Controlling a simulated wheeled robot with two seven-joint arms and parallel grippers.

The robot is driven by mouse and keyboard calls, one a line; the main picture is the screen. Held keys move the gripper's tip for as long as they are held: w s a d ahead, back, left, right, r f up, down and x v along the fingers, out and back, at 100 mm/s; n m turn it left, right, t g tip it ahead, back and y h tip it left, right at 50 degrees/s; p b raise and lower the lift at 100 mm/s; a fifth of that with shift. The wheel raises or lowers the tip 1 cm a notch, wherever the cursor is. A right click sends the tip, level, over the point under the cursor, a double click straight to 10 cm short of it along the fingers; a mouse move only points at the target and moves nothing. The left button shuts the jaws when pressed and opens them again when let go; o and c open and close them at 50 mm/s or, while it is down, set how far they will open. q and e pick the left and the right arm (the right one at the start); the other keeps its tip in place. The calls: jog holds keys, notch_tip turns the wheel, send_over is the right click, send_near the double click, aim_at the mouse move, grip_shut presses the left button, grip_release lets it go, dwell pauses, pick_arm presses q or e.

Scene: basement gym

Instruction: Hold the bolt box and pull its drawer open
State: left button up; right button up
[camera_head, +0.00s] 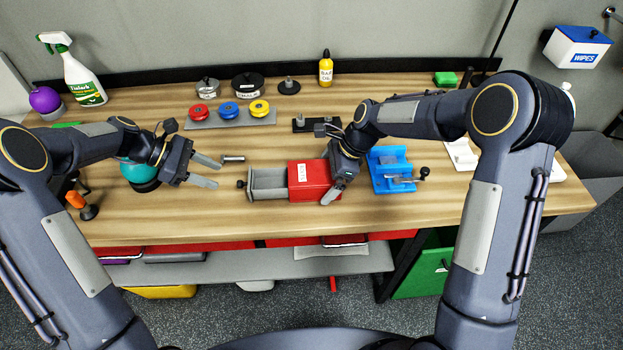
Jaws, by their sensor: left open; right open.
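The red bolt box (308,180) with a white label lies on the wooden bench, right of the middle. Its grey drawer (268,194) sticks out far to the left, and the inside shows as bare grey. The drawer's dark knob (241,184) is at its left end. My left gripper (213,172) is open and empty, left of the knob and apart from it. My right gripper (334,186) is open at the box's right end, with one finger over its front right corner. The other finger is partly hidden, and I cannot tell whether they touch the box.
A small metal cylinder (232,158) lies behind the knob. A blue vise (389,170) stands close right of my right gripper. A grey tray (231,121) with red, blue and yellow rings is behind. A teal round object (138,172) is by my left wrist. The bench front is clear.

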jog(key=shift+r, duration=0.1)
jog(key=v, duration=1.2)
